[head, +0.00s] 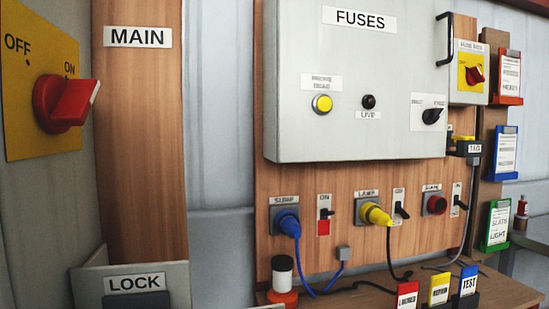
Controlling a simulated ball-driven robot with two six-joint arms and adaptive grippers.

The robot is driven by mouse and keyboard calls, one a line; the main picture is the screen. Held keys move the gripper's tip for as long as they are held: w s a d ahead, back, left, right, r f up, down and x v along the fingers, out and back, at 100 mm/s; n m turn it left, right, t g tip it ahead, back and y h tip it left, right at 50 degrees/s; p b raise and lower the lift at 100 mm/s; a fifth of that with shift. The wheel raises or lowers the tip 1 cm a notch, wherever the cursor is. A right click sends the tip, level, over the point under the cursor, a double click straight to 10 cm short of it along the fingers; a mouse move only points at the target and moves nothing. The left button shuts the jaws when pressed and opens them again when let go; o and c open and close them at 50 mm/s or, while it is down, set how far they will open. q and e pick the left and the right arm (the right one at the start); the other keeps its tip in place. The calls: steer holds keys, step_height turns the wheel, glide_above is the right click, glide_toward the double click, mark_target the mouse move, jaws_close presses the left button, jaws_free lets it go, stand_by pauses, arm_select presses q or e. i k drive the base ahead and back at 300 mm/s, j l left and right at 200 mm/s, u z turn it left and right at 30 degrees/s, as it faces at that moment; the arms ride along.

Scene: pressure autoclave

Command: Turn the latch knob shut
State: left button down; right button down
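The grey fuse box door (350,80), labelled FUSES, fills the upper middle of the head view and looks closed. A black knob (432,116) on a white label plate sits at the door's lower right and seems to be the latch knob. Its grip points to the upper right. The small words on its plate are too blurred to read with certainty. A black bar handle (445,39) stands at the door's upper right edge. Neither of my grippers is in view.
A red main switch (66,102) juts out at the left. A yellow button (322,103) and a dark lamp sit on the door. Below are plugs, cables and a wooden shelf (370,297) with tags. A red rotary switch (474,74) is at the right.

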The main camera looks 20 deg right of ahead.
mark_target(430, 116)
steer(key=z, duration=1.55)
